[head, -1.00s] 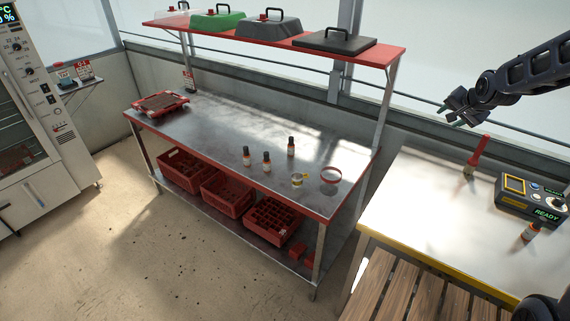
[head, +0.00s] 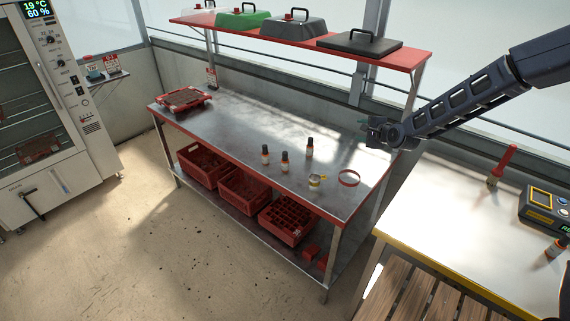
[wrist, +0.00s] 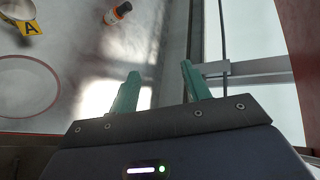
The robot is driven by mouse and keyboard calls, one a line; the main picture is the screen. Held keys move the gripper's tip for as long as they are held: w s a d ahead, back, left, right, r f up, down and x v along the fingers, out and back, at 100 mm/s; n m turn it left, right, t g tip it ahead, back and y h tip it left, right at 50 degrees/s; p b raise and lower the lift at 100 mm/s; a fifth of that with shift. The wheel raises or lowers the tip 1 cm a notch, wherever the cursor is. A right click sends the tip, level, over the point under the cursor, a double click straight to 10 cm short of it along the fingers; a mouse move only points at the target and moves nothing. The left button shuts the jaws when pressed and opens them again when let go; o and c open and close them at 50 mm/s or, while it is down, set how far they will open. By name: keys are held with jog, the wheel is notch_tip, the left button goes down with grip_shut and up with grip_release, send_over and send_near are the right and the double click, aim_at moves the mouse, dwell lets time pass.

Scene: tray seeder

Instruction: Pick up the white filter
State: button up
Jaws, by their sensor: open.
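On the metal bench lies a small round white piece with a yellow tag (head: 317,181); the wrist view shows it at the top left, cut by the edge, with a letter A on its tag (wrist: 32,27). Beside it lies a red-rimmed ring (head: 349,178), also at the left of the wrist view (wrist: 56,78). I cannot tell for sure which of the two is the white filter. My gripper (head: 364,122) is open and empty, with teal fingers (wrist: 160,72), raised above the back right of the bench, apart from both pieces.
Several small bottles (head: 285,163) stand left of the pieces; one shows in the wrist view (wrist: 118,13). A red shelf (head: 300,40) with covers hangs over the bench. Right is a white-topped table (head: 450,195) with a red-handled tool (head: 503,163).

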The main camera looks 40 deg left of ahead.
jog(key=s+a+f+m+y, duration=0.3)
jog(key=s+a+f+m, duration=0.5)
jog(key=a, duration=0.5)
jog(key=m+t, duration=0.4)
jog(key=m, duration=0.5)
send_near(284, 155)
jog(key=shift+w+a+f, duration=0.35)
jog(key=shift+w+f, duration=0.1)
jog(key=shift+f, duration=0.1)
jog(key=shift+w+a+f, duration=0.35)
jog(key=shift+w+f, duration=0.1)
jog(key=shift+f, duration=0.05)
jog(key=shift+x, duration=5.3)
jog(key=shift+f, duration=0.15)
grip_shut()
notch_tip(284, 155, up, 20)
